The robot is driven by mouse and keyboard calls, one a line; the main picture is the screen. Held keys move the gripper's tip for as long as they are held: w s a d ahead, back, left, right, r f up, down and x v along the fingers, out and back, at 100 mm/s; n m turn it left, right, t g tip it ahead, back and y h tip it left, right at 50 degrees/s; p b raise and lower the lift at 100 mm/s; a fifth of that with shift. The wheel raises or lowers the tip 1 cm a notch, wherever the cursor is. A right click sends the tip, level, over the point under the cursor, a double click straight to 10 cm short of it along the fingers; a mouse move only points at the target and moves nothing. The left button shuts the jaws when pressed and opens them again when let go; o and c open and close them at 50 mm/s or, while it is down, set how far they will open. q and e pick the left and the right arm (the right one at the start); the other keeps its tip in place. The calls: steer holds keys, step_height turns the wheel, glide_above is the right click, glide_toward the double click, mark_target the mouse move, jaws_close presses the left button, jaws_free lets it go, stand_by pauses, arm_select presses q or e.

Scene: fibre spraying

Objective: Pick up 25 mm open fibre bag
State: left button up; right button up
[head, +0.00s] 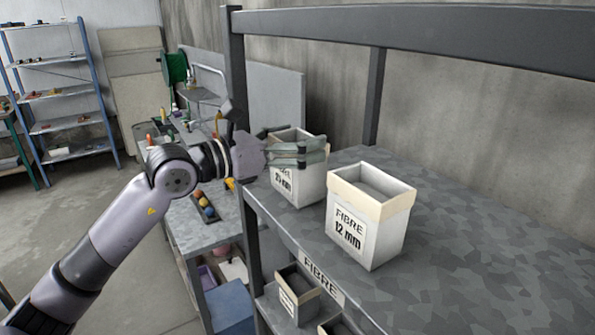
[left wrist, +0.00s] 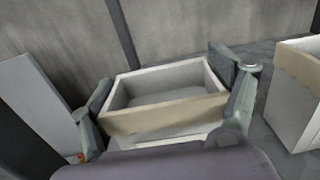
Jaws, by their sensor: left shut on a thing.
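The 25 mm open fibre bag (head: 284,181) is a white, box-shaped bag with a beige rim, standing on the upper shelf near its left end. Its label is partly legible. My left gripper (head: 318,152) is at the top of this bag, with its fingers across the rim. In the left wrist view the open bag (left wrist: 165,115) sits between the two fingers of the left gripper (left wrist: 168,108), one on each side, and the gripper is shut on it. Whether the bag is clear of the shelf cannot be told. My right gripper is not in view.
A 12 mm fibre bag (head: 366,218) stands close to the right on the same grey shelf (head: 470,235). A dark shelf post (head: 240,90) rises at the left and a beam (head: 430,35) runs above. Smaller boxes sit below. The shelf's right part is bare.

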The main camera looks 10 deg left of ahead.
arm_select(q)
steer(key=c, duration=0.3)
steer(key=shift+c, duration=0.2)
steer(key=shift+r, duration=0.2)
step_height(320, 180, up, 17)
steer(key=b, duration=0.4)
steer(key=shift+r, duration=0.2)
stand_by(0.4)
steer(key=shift+r, duration=0.1)
